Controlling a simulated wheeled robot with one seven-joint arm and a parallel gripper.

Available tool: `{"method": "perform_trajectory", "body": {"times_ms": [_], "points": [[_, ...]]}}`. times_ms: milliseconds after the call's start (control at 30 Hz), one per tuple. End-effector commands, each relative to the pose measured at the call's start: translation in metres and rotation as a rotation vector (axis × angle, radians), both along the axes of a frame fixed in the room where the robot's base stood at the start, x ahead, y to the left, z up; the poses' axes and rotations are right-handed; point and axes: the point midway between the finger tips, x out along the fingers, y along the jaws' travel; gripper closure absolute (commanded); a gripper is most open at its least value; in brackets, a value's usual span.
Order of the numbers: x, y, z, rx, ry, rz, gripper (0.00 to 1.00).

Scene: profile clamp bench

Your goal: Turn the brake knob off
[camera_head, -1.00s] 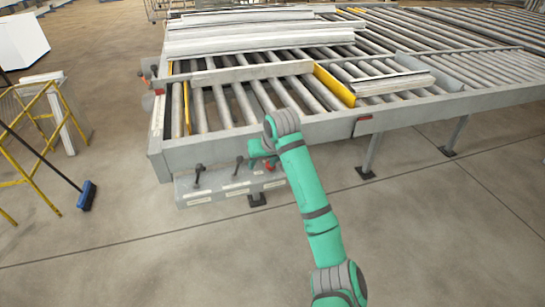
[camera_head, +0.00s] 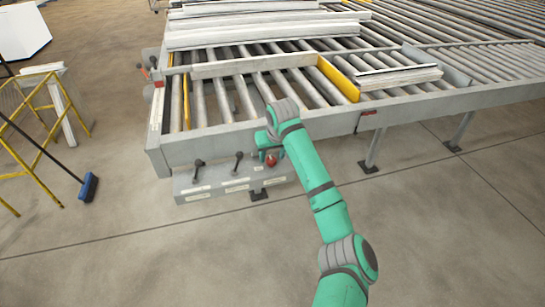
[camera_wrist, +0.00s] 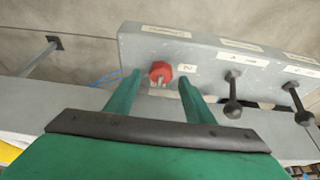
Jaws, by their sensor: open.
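A red knob (camera_wrist: 160,72) sits on the grey control box (camera_wrist: 209,55) and shows between my two fingers in the wrist view. It also shows in the head view as a small red spot (camera_head: 271,161), partly hidden by my gripper. My gripper (camera_wrist: 160,84) is open, with a finger on each side of the knob and a visible gap to each. I cannot tell whether the fingertips reach the knob's depth. Two dark levers (camera_head: 238,161) and (camera_head: 198,168) stand on the same box, left of the knob in the head view. Labels on the box are too blurred to read.
The roller table (camera_head: 225,140) rises right behind the control box, its frame close to my gripper. Metal profiles (camera_head: 265,35) lie on its rollers. A broom (camera_head: 88,187) and yellow stand (camera_head: 40,155) are at left. The floor in front is clear.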

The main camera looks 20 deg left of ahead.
Motion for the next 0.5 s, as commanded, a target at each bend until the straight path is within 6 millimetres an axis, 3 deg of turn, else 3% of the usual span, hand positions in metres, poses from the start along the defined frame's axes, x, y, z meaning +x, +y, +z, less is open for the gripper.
{"method": "perform_trajectory", "body": {"times_ms": [200, 467, 500], "points": [[0.0046, 0.0011, -0.0121, 0.000, -0.001, -0.002, 0.51], [0.0053, 0.0002, -0.0130, 0.001, -0.001, -0.003, 0.51], [0.0052, 0.0001, -0.0130, 0.001, -0.001, -0.003, 0.59]]}}
